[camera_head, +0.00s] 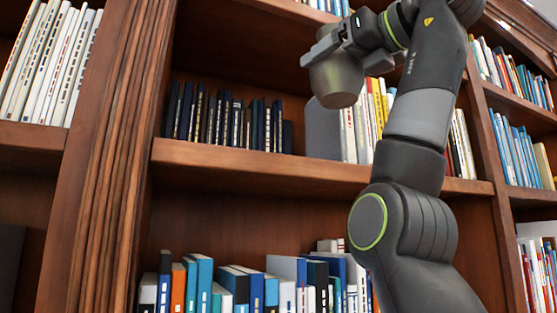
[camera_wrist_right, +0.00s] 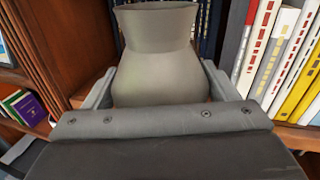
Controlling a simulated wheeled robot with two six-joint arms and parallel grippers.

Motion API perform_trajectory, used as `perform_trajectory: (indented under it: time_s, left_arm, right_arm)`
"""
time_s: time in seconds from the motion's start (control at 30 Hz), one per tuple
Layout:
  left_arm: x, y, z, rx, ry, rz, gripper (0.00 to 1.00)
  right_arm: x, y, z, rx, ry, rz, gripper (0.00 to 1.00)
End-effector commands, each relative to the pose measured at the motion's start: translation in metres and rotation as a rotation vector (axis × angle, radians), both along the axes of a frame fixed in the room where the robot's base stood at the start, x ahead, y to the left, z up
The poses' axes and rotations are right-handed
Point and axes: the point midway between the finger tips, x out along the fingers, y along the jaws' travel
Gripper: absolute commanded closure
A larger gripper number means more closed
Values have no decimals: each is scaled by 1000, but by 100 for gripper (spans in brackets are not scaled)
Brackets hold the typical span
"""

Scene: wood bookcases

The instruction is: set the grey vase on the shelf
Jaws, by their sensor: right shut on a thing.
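The grey vase (camera_head: 337,82) is held up in front of the bookcase in the head view, near the top centre. My right gripper (camera_head: 325,52) is shut on it, with a finger across its upper part. In the right wrist view the vase (camera_wrist_right: 160,70) stands between the two fingers of the right gripper (camera_wrist_right: 160,92), its flared rim towards the top of the picture. The middle shelf (camera_head: 240,163) lies below the vase in the head view. The gap between the vase and the shelf is hard to judge. My left gripper is not in view.
Dark blue books (camera_head: 225,122) stand on the left of the middle shelf. A grey book or block (camera_head: 322,130) and white and yellow books stand right of them. Colourful books (camera_head: 240,285) fill the lower shelf. Bare board shows along the middle shelf's front edge.

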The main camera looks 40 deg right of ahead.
Motion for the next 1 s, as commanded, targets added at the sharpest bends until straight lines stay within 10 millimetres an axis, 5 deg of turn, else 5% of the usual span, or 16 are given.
perform_trajectory:
  time_s: [0.33, 0.73, 1.0]
  left_arm:
    - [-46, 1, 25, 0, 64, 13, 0]
    - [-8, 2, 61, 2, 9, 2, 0]
    - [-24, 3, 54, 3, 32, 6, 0]
  right_arm:
    - [88, -28, 2, 1, 5, -3, 55]
    - [178, -57, 3, 1, 2, -1, 55]
    - [177, -57, -28, -1, -3, -3, 55]
